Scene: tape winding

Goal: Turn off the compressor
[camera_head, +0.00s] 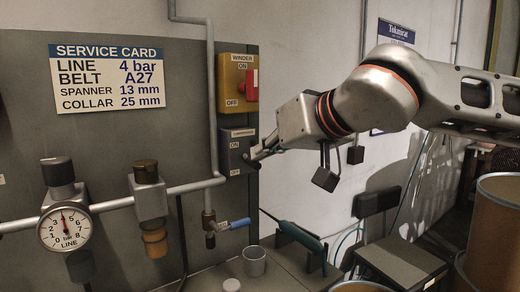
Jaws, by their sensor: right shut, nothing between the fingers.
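A grey switch box (236,134) with ON and OFF labels sits on the panel's right edge, under the yellow winder switch. No name reading "compressor" is legible on it. My right gripper (254,157) reaches in from the right, shut and empty, with its dark fingertips at the right side of the grey box, between the ON and OFF labels. The fingertips cover part of the box front, so I cannot tell the lever's position or whether they touch it. My left gripper is not in view.
The yellow winder switch (230,88) has a red handle. A line gauge (65,229) points near the top of its dial. A pipe with a blue-handled valve (238,224), a grey cup (254,262) and a green-handled tool (295,236) are below. Brown drums (497,230) stand at right.

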